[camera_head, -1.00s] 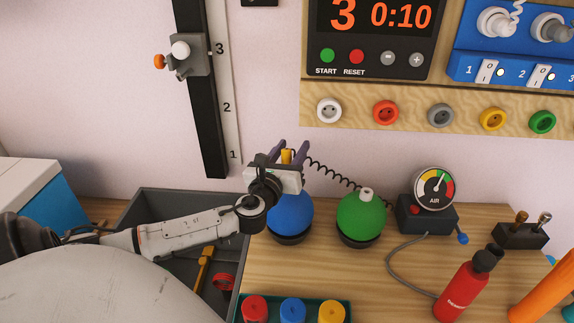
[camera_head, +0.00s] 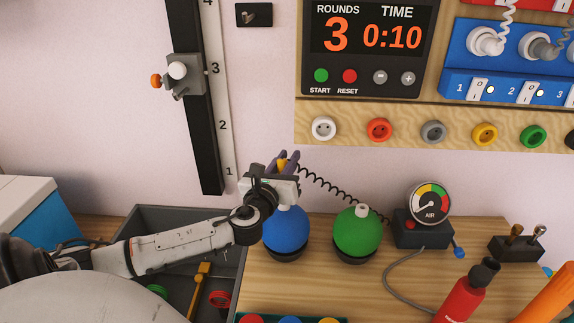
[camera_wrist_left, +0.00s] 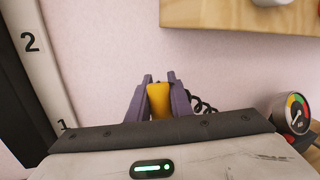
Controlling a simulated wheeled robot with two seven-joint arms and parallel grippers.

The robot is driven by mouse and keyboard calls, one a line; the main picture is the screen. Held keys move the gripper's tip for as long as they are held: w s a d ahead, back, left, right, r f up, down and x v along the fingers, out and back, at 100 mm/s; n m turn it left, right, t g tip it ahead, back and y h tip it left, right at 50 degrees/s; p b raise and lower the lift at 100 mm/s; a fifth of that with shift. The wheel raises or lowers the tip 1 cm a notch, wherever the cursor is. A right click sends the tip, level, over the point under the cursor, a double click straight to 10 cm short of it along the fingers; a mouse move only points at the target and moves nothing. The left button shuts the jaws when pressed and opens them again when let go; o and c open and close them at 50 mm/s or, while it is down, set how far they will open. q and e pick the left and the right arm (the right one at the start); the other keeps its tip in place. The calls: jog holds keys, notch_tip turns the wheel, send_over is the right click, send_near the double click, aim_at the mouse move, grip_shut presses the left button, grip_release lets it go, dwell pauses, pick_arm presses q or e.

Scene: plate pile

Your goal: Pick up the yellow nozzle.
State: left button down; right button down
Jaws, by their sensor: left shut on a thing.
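The yellow nozzle (camera_wrist_left: 160,101) is between the purple fingers of my left gripper (camera_wrist_left: 158,92) in the left wrist view. The fingers are shut on it from both sides. In the head view the nozzle (camera_head: 282,164) shows as a small yellow patch between the fingertips of the left gripper (camera_head: 285,160). The gripper is in front of the wall, above the blue ball (camera_head: 287,230). The nozzle's lower part is hidden by the gripper body. My right gripper is not in view.
A green ball (camera_head: 357,235) stands right of the blue one. The air gauge (camera_head: 430,203) with a coiled black hose is further right. A red bottle (camera_head: 461,297) stands at the front right. A grey bin (camera_head: 170,220) lies under my left arm. The vertical scale (camera_head: 205,120) is behind.

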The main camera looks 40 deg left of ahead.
pick_arm(q)
jog(key=r+v, duration=0.1)
jog(key=v, duration=1.7)
jog(key=shift+r, duration=0.25)
jog(key=shift+p, duration=0.3)
jog(key=shift+a+r+p, duration=0.2)
jog(key=shift+r+p, duration=1.3)
jog(key=shift+p, duration=0.1)
